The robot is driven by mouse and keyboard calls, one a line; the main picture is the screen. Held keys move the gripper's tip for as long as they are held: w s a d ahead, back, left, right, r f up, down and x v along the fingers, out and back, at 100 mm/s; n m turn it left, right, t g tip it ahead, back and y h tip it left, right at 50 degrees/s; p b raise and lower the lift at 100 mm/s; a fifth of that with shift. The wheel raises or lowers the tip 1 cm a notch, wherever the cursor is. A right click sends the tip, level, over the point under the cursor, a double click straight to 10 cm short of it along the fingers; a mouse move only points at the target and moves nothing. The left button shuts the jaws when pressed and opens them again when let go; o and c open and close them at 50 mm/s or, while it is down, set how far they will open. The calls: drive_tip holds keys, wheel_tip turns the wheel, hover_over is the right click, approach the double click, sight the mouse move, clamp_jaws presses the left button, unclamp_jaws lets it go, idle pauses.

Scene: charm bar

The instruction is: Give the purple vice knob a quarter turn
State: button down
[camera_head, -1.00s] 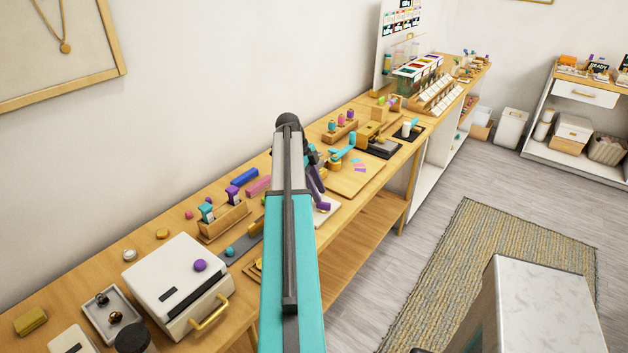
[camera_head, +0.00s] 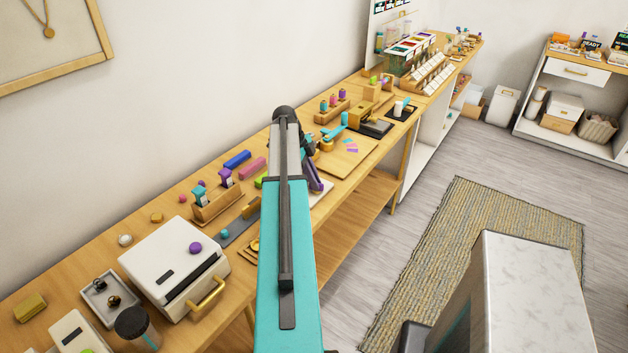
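My arm, turquoise and grey, rises through the middle of the head view and bends at a dark joint near the top of the picture. My gripper is hidden behind it, so its fingers cannot be seen. A slim purple part (camera_head: 314,175) shows just right of the arm, above a pale board on the bench. I cannot tell whether it belongs to the vice or to my arm. A round purple knob (camera_head: 195,248) sits on the lid of a white box-shaped appliance (camera_head: 150,245) at the left. No vice can be made out for certain.
The long wooden bench (camera_head: 75,235) runs along the wall, crowded with small tools. A marble-topped block (camera_head: 520,285) is at lower right; a rug (camera_head: 450,240) covers open floor.

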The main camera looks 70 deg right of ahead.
drive_tip(key=c, duration=2.3)
unclamp_jaws()
clamp_jaws()
drive_tip(key=shift+d+m+y+b, duration=0.15)
drive_tip(key=shift+m+y+b, duration=0.25)
drive_tip(key=shift+m, duration=0.7)
drive_tip(key=o, duration=0.6)
unclamp_jaws()
